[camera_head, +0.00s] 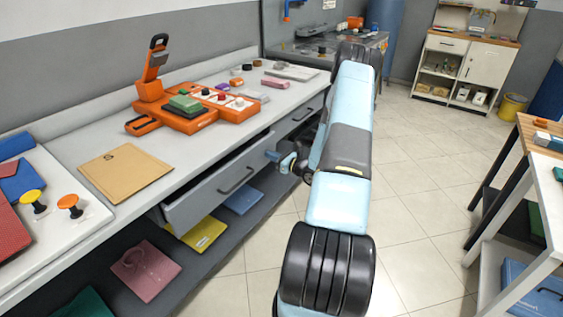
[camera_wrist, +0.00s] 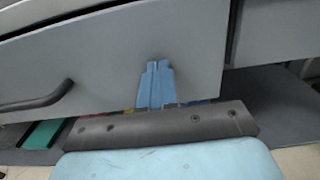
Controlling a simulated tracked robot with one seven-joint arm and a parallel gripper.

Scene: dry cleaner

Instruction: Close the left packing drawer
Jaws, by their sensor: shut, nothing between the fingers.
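The left packing drawer (camera_head: 205,198) is under the long counter. Its grey front stands out from the counter, with a dark gap above it, so it is partly open. Its dark bar handle (camera_head: 236,181) is near the middle of the front. My gripper (camera_head: 272,156) is shut and empty at the right end of that front. In the wrist view, my blue fingers (camera_wrist: 157,66) point at the flat grey drawer front (camera_wrist: 110,55), right of the handle (camera_wrist: 38,102). I cannot tell whether the fingertips touch it.
A second drawer (camera_head: 302,116) to the right looks closed. The counter (camera_head: 85,150) holds an orange device (camera_head: 190,117) and a brown envelope (camera_head: 125,171). A lower shelf with coloured packets lies below the drawer. A work table (camera_head: 535,160) stands right; the tiled floor between is clear.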

